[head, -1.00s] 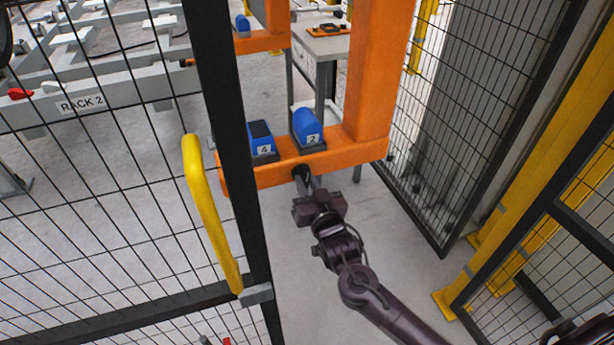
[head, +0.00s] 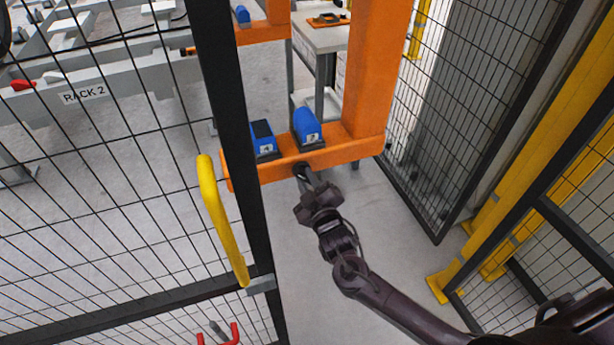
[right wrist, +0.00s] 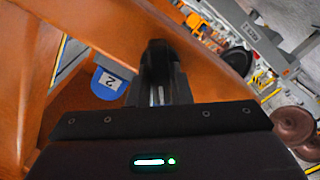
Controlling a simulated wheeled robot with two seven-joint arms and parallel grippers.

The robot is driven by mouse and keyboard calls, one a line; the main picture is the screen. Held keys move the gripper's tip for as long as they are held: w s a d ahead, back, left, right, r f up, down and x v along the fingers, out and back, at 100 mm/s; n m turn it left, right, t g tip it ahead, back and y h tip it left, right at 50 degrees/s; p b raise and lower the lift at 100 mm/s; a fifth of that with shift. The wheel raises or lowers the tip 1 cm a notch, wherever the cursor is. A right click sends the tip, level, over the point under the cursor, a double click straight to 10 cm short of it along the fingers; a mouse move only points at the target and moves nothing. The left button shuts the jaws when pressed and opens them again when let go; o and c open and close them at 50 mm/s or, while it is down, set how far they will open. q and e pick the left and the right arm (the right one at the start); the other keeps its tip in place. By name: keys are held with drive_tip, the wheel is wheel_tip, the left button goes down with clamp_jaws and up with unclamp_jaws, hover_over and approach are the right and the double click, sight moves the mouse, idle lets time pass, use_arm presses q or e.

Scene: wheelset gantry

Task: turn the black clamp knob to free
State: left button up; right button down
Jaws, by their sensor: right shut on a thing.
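The black clamp knob (head: 300,169) sits on the front face of the orange gantry beam (head: 345,153), below the blue block marked 2. My right gripper (head: 304,180) reaches up to it from below right and is shut on it. In the right wrist view the black knob (right wrist: 158,58) stands between the fingertips against the orange beam, and the fingers hide part of it. The gripper body looks rolled at a slant to the beam. My left gripper is not in view.
Blue blocks marked 4 (head: 263,138) and 2 (head: 307,127) sit on the beam. A mesh panel with a black post (head: 232,130) and yellow handle (head: 222,220) stands left of my arm. Another mesh panel (head: 450,120) stands right. Open floor lies below the beam.

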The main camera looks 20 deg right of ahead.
drive_tip(key=shift+n, duration=0.6)
drive_tip(key=c, duration=1.3)
unclamp_jaws()
drive_tip(key=shift+s, duration=0.1)
drive_tip(key=shift+s+f, duration=0.1)
drive_tip(key=shift+s, duration=0.3)
drive_tip(key=s, duration=0.6)
drive_tip(key=shift+s+d, duration=0.1)
drive_tip(key=shift+s, duration=0.3)
